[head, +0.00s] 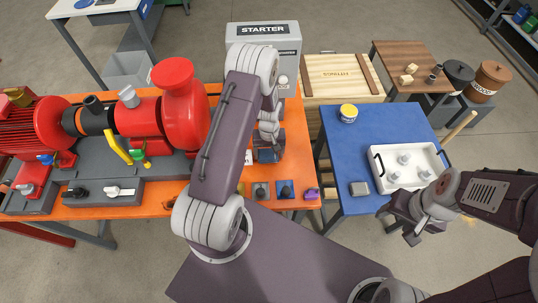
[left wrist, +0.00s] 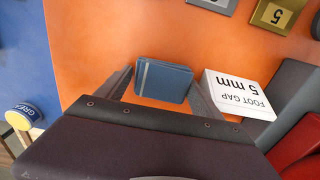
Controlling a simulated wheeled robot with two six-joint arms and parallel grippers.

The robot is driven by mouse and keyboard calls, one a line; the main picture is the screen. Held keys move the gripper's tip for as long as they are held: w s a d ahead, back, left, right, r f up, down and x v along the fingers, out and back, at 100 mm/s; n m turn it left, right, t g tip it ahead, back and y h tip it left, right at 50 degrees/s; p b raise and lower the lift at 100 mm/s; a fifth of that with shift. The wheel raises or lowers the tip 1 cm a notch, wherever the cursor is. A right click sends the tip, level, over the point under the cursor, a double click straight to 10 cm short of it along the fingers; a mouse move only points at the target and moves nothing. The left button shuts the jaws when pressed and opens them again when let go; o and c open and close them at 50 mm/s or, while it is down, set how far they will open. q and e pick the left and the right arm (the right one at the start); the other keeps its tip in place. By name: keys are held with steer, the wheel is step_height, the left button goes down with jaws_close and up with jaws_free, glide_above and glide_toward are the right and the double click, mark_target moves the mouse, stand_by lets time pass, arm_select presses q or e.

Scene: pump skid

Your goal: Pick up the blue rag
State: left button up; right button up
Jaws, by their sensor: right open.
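The blue rag (left wrist: 163,80), a folded pad with a pale stripe, lies on the orange tabletop (left wrist: 95,35) in the left wrist view. My left gripper (left wrist: 160,84) is open, with one finger on each side of the rag; the right finger looks very close to the rag's edge. I cannot tell whether either finger touches it. In the head view my left gripper (head: 268,152) points down at the orange bench, and my arm and gripper mostly hide the rag. My right gripper (head: 408,220) is open and empty near the blue table's front right corner.
A white "FOOT GAP 5 mm" card (left wrist: 238,95) lies right beside the rag. The red pump (head: 170,115) stands on its grey base to the left. A grey STARTER box (head: 262,50) stands behind. The blue table (head: 350,150) holds a white tray (head: 380,180) and a yellow-lidded tin (head: 348,113).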

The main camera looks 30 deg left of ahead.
mark_target(269, 153)
arm_select(q)
steer(key=shift+c, duration=0.7)
steer(key=shift+w+r, duration=0.1)
steer(key=shift+r, duration=0.4)
step_height(269, 153, up, 3)
steer(key=shift+f+b, duration=0.1)
steer(key=shift+b, duration=0.4)
steer(key=s+d+r+b, duration=0.1)
steer(key=s+d+r, duration=0.6)
steer(key=s+d, duration=0.1)
steer(key=shift+s+d, duration=0.15)
steer(key=shift+d, duration=0.05)
